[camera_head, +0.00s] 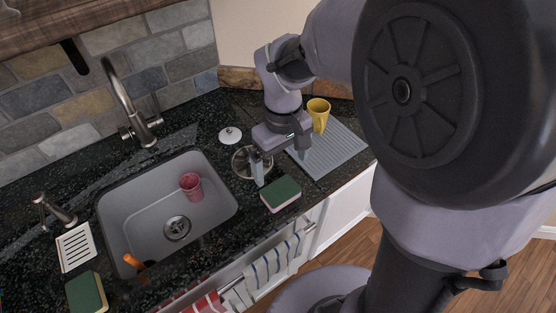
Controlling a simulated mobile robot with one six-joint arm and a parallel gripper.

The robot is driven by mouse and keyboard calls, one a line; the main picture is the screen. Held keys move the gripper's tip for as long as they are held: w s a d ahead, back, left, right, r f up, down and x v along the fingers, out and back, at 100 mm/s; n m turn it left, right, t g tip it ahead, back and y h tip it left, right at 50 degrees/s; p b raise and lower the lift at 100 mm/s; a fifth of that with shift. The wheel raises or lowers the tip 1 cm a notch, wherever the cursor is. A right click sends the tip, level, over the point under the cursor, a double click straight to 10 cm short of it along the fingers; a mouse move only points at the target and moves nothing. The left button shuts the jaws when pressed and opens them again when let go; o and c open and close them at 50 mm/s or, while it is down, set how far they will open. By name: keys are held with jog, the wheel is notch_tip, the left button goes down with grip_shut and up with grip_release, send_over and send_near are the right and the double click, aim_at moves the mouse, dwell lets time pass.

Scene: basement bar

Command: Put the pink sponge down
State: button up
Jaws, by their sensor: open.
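The pink sponge (281,195) has a dark green top and a pale pink lower side. It lies flat on the dark counter near the front edge, to the right of the sink. My gripper (281,170) is open, its fingers pointing down just behind and above the sponge. The sponge appears to be outside the fingers; whether a finger touches it I cannot tell.
A round metal-rimmed item (240,164) stands behind my gripper, near a white lid (230,135). A ribbed grey mat (345,152) and yellow mug (318,112) are right. The sink (140,215) holds a pink cup (190,187). Another green sponge (86,293) lies front left.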

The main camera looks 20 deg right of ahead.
jog(key=s+a+r+m+t+y, duration=0.2)
jog(key=s+a+r+m+t, duration=0.2)
jog(key=s+r+m, duration=0.4)
jog(key=s+r+t, duration=0.1)
jog(key=s+r, duration=0.1)
jog(key=s, duration=0.2)
jog(key=shift+s+r+t, duration=0.25)
jog(key=shift+s+t, duration=0.1)
jog(key=shift+t, duration=0.05)
